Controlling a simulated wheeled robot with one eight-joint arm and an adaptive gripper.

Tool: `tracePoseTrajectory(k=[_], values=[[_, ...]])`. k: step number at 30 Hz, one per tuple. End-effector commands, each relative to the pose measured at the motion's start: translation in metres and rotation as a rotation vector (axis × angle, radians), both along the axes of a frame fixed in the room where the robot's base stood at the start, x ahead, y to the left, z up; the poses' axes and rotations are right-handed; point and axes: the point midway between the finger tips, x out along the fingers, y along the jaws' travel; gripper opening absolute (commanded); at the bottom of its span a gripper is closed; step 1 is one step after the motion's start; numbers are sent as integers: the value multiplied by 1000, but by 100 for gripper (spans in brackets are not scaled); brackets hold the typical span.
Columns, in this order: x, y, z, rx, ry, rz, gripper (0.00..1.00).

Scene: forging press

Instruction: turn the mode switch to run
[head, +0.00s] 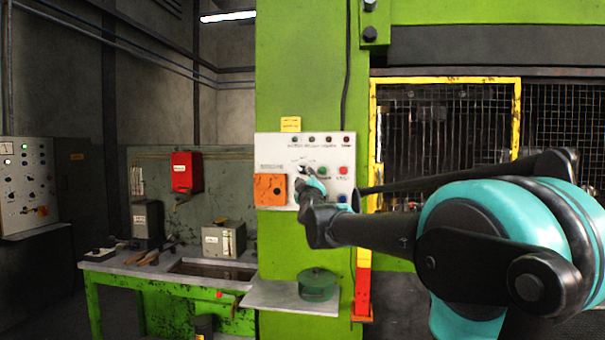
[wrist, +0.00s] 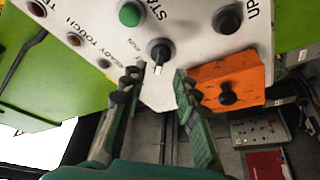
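The control panel (head: 280,146) is a white plate on the green press column. In the wrist view, the mode switch (wrist: 159,50) is a black knob with a white pointer mark aimed toward the bottom of the picture. Small lettering beside it is only partly legible. My gripper (wrist: 155,76) is open, its two dark-tipped green fingers on either side of the line to the knob. The knob shows just beyond the fingertips, with no clear contact. In the head view my gripper (head: 302,185) is in front of the panel and hides part of it.
A green button (wrist: 130,13) and a black button (wrist: 227,19) flank the switch. An orange box (wrist: 228,84) with a black knob is close to the right finger. A yellow-framed mesh guard (head: 445,80) stands right of the column. A shelf (head: 262,296) holds a green pot (head: 318,285).

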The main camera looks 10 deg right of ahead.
Motion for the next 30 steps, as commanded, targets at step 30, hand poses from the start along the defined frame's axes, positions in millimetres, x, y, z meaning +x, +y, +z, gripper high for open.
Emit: tracePoseTrajectory(k=[30], values=[[50, -2, 14, 0, 0, 0, 0]])
